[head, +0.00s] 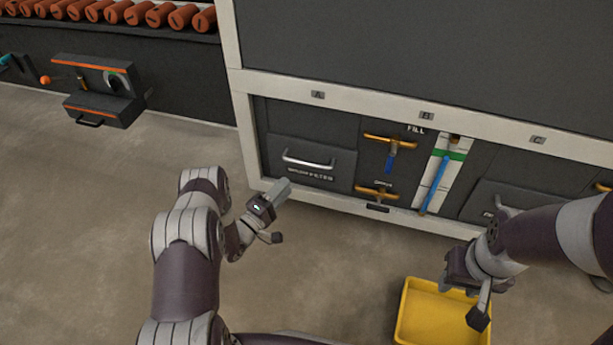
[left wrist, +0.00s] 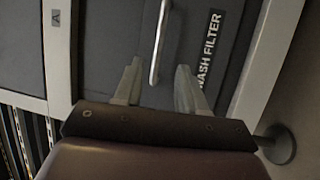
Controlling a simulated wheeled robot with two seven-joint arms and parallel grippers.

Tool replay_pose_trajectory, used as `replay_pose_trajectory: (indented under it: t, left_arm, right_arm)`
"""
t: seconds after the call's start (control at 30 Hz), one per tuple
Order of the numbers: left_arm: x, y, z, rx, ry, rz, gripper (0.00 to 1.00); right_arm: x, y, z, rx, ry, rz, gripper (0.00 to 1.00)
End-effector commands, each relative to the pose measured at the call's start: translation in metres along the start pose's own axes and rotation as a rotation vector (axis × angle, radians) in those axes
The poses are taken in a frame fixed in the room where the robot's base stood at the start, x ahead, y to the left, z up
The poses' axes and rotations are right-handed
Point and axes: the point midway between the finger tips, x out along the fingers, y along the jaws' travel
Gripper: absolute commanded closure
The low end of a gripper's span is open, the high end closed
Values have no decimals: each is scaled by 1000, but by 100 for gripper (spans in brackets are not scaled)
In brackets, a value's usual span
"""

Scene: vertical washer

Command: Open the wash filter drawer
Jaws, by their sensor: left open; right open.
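The wash filter drawer (head: 329,160) is a dark grey front low in section A of the washer, and it looks closed. Its silver bar handle (head: 308,162) runs across the front above the label. My left gripper (head: 286,184) is open and empty, just below and left of the handle in the head view. In the left wrist view the handle (left wrist: 160,40) and the WASH FILTER label (left wrist: 209,50) are ahead; the handle's near end appears between the open fingertips (left wrist: 158,66), apparently without contact. My right gripper (head: 463,302) is open near the yellow bin, away from the drawer.
Orange-handled valves (head: 390,141) and a blue-and-green gauge strip (head: 436,180) are right of the drawer. A yellow bin (head: 403,322) stands on the floor. A dark box (head: 103,91) is on the left wall. The floor before the drawer is clear apart from my arm.

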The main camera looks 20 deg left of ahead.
Motion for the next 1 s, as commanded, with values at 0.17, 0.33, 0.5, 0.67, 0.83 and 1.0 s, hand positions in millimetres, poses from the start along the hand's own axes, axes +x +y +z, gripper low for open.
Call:
replay_pose_trajectory:
  t: [0.17,0.33,0.5,0.67,0.83,1.0]
  left_arm:
    - [46,-5,2,5,-4,2,60]
    - [85,-4,1,5,-2,0,60]
    - [106,-1,0,5,0,-1,60]
    - [110,1,0,4,1,-3,60]
    - [109,1,0,4,1,-4,73]
    - [109,1,0,4,1,-4,100]
  right_arm:
    - [26,0,3,0,0,0,57]
    - [43,0,5,0,0,0,57]
    - [51,0,6,0,-1,0,57]
    - [50,0,6,0,-1,0,57]
    - [50,0,6,0,0,0,57]
    - [50,0,6,0,0,0,57]
